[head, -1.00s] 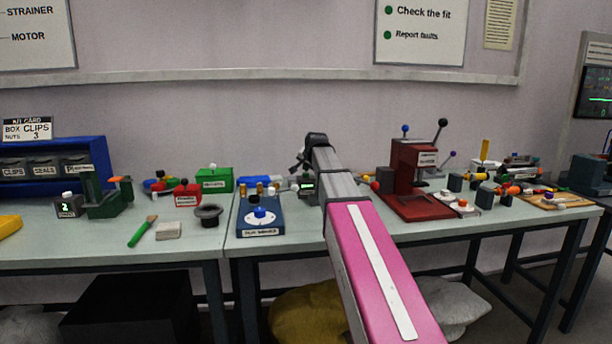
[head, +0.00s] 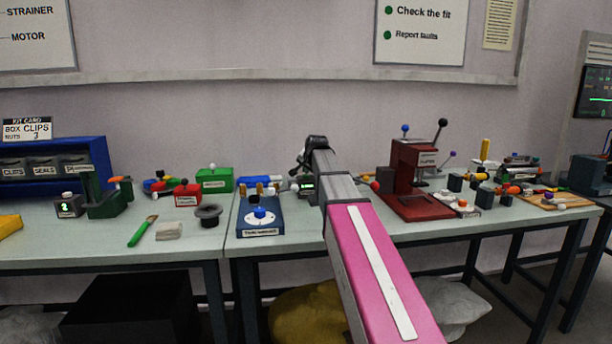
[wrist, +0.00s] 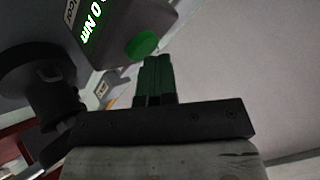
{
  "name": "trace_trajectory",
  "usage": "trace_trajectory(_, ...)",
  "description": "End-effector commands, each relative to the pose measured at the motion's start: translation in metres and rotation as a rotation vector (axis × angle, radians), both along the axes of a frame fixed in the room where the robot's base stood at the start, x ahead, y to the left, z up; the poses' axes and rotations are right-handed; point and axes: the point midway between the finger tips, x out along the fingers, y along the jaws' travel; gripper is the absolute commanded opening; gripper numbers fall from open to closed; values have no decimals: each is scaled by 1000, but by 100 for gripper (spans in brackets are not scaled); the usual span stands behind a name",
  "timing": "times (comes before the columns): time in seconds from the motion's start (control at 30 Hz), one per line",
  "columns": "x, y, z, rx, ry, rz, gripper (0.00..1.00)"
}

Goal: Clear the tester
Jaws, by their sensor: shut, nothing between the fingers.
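The tester, a small dark box with a green-lit display, stands on the bench just left of my arm in the head view (head: 307,184). It fills the upper left of the wrist view (wrist: 112,22), tilted in the picture, with a green "0 Nm" reading. Its round green button (wrist: 142,45) faces my gripper. My gripper (wrist: 157,62) has its dark green fingers together and empty, with the tips close beside the button. I cannot tell if they touch it. In the head view my own arm hides the fingers.
A blue dial device (head: 260,215) stands in front and left of the tester. A red press (head: 412,180) stands to the right of my arm. A dark round fixture (wrist: 40,80) is at the left in the wrist view.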

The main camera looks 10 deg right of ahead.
Motion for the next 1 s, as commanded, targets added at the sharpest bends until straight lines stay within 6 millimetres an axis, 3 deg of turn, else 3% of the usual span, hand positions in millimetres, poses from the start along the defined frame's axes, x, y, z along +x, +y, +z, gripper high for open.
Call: trace_trajectory(1.0, 0, 0, 20, 0, 1, 0, 0)
